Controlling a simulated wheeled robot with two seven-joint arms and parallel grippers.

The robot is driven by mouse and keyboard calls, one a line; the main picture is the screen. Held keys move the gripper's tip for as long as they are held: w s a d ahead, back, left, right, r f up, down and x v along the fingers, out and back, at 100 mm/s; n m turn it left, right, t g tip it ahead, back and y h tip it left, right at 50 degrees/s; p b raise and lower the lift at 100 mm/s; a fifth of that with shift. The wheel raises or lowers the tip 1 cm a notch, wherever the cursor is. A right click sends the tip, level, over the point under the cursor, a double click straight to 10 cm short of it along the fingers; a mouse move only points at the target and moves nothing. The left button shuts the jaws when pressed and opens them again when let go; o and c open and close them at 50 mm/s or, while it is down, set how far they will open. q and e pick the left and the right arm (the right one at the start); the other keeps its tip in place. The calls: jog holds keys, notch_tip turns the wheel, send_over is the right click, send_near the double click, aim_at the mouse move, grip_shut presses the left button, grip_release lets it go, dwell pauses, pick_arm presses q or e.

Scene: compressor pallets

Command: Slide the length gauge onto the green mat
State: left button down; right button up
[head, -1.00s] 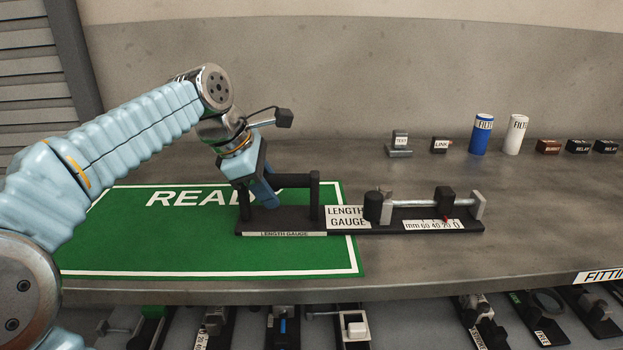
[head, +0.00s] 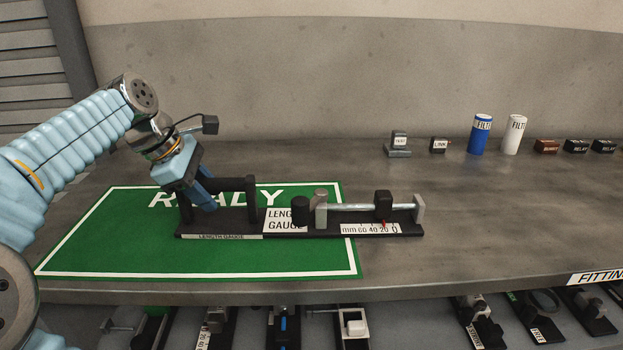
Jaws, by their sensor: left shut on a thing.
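The length gauge (head: 335,228) is a long black base with a handle at its left end, a white label, a metal rod and a millimetre scale. Its left part lies over the green mat (head: 110,255), marked READY; its right end with the scale extends past the mat's right edge onto the grey bench. My left gripper (head: 205,200) is shut on the gauge's handle, near the handle's left post. The fingertips are partly hidden by the handle. My right gripper is not in view.
At the back right of the bench stand a small test block (head: 398,146), a link block (head: 439,146), a blue filter (head: 480,135), a white filter (head: 514,135) and several small boxes. Below the bench's front edge are more gauges (head: 352,325). The bench right of the gauge is clear.

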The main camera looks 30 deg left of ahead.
pick_arm(q)
jog(key=shift+s+a+f+p, duration=0.15)
jog(key=shift+s+a, duration=0.65)
jog(key=shift+a, duration=0.45)
jog(key=shift+s+a+p, duration=0.2)
jog(key=shift+s+a, duration=0.55)
jog(key=shift+a, duration=0.5)
jog(key=shift+s+a+f+p, duration=0.15)
jog(key=shift+s+a, duration=0.65)
jog(key=shift+a, duration=0.45)
jog(key=shift+r, duration=0.1)
jog(key=c, duration=0.8)
grip_release()
jog(key=shift+a, duration=0.1)
jog(key=shift+o, duration=0.3)
jog(key=shift+r, duration=0.2)
